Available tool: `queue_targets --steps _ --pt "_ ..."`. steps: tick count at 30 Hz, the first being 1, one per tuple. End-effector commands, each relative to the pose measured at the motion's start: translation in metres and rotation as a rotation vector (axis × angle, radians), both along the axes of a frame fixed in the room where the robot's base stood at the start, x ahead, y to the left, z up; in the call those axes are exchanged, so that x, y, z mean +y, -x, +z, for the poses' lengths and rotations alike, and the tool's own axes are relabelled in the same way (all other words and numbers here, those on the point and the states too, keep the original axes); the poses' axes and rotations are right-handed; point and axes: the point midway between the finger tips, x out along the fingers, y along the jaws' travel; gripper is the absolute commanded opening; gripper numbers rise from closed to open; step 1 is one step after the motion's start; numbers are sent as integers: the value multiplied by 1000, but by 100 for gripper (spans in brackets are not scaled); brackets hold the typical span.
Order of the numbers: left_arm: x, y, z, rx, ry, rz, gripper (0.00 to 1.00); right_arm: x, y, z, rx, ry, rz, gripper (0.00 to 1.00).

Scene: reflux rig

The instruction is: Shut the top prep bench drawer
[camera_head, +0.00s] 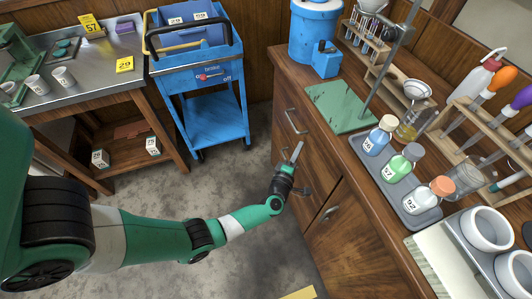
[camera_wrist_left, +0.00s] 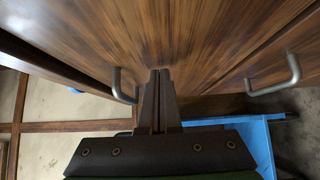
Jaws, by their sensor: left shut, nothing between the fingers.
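The prep bench (camera_head: 318,178) stands on the right, with wooden drawer fronts facing the aisle. A metal drawer handle (camera_head: 294,122) shows on the upper front, just beyond my left gripper (camera_head: 298,150). My left gripper is shut and empty, its fingers pointing toward the drawer fronts. In the left wrist view the closed fingers (camera_wrist_left: 160,80) lie between two metal handles, one at left (camera_wrist_left: 120,88) and one at right (camera_wrist_left: 276,78). I cannot tell whether the fingertips touch the wood, or how far the top drawer stands out. My right gripper is not in view.
The bench top holds a green mat (camera_head: 338,108), a tray of labelled bottles (camera_head: 414,218) and racks. A blue cart (camera_head: 212,122) stands beyond the aisle, and a steel-topped table (camera_head: 95,85) at left. Grey floor (camera_head: 215,175) between them is clear.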

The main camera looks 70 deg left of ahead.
Motion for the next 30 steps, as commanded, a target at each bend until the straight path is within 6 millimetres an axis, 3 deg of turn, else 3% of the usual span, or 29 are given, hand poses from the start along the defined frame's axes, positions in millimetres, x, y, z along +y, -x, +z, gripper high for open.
queue_targets --steps 3,9,15,30 --pt "-3 19 1 8 1 -4 0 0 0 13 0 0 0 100" --pt "-44 58 3 8 0 -10 0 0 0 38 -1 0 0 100" --pt "-67 83 0 6 1 -8 0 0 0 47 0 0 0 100" --pt "-72 89 -2 5 1 -3 0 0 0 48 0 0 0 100"
